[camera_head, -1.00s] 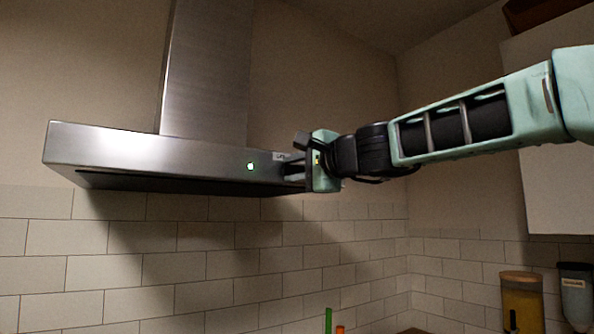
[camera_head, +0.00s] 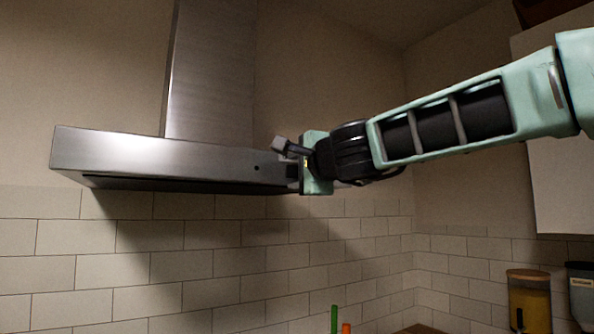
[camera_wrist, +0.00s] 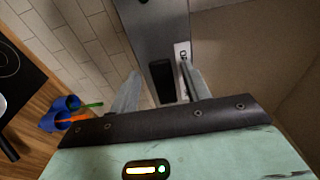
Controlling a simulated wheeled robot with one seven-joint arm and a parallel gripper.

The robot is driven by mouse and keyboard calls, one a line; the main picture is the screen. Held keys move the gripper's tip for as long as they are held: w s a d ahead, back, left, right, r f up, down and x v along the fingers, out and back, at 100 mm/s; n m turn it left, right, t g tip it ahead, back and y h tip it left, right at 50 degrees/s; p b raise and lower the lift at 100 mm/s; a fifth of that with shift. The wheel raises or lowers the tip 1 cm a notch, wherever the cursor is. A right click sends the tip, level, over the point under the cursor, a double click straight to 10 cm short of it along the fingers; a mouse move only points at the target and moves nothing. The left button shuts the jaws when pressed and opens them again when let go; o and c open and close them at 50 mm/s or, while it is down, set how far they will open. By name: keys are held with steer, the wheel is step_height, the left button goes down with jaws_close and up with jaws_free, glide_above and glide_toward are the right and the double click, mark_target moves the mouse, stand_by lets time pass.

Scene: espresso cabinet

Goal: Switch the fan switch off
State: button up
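The steel range hood (camera_head: 120,153) hangs on the wall, and a small round indicator (camera_head: 257,168) on its front is dark. The fan switch (camera_wrist: 162,78) appears as a black block on the hood's front, beside a white label (camera_wrist: 182,52), in the wrist view. My gripper (camera_head: 291,172) is at the right part of the hood's front, and its body hides the switch in the head view. In the wrist view my gripper (camera_wrist: 160,84) has its two fingers apart, with the switch showing between them. I cannot tell whether a finger touches the switch.
A yellow canister (camera_head: 528,300) stands at lower right. A white cabinet (camera_head: 565,190) hangs at right. The space under the hood is clear.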

steer(key=b+v, duration=0.1)
steer(key=v, duration=1.6)
steer(key=shift+s, duration=0.2)
steer(key=shift+d+f+b, duration=0.1)
steer(key=shift+b, duration=0.2)
steer(key=s+a+f+n+g, duration=0.2)
steer(key=f+n+g, duration=0.15)
steer(key=f, duration=0.55)
steer(key=s+a+f+n+g+b, duration=0.1)
steer(key=s+f+n+g, duration=0.2)
steer(key=f, duration=0.5)
steer(key=s+a+f+n+g, duration=0.2)
steer(key=f+n, duration=0.3)
steer(key=f, duration=0.4)
steer(key=s+d+f+n+g+h, duration=0.2)
steer(key=s+d+f+n, duration=0.1)
steer(key=f, duration=0.4)
steer(key=s+d+f+n+g+h, duration=0.3)
steer(key=s+d+f, duration=0.3)
steer(key=s+f, duration=0.2)
steer(key=s+d+f+n+g+h+b, duration=0.1)
steer(key=s+d+f+n+g+h, duration=0.1)
steer(key=f, duration=0.5)
steer(key=s+d+n, duration=0.1)
steer(key=s+d, duration=0.1)
steer(key=s, duration=0.1)
steer(key=shift+s+d+f+h, duration=0.2)
steer(key=shift+s+d+h, duration=0.1)
steer(key=shift+d, duration=0.05)
steer(key=shift+g, duration=0.25)
